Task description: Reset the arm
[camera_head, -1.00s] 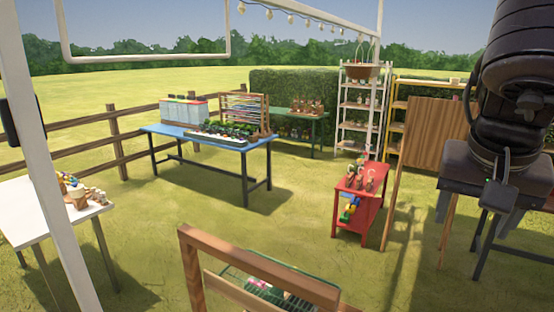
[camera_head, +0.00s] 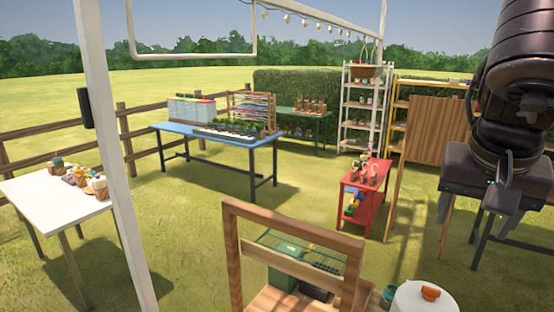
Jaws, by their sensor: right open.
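My right arm hangs down along the right edge of the view, dark and bulky. Its gripper (camera_head: 476,226) points downward with its grey fingers spread apart, and nothing shows between them. Ground and the legs of a stand farther off show behind and below it. My left arm and left gripper are not in view.
A wooden frame (camera_head: 290,216) stands close in front, with a white round top (camera_head: 424,302) beside it. A white table (camera_head: 40,204) is at left, behind a white post (camera_head: 115,160). A blue table (camera_head: 180,130) and red cart (camera_head: 376,184) stand farther off. Grass between them is clear.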

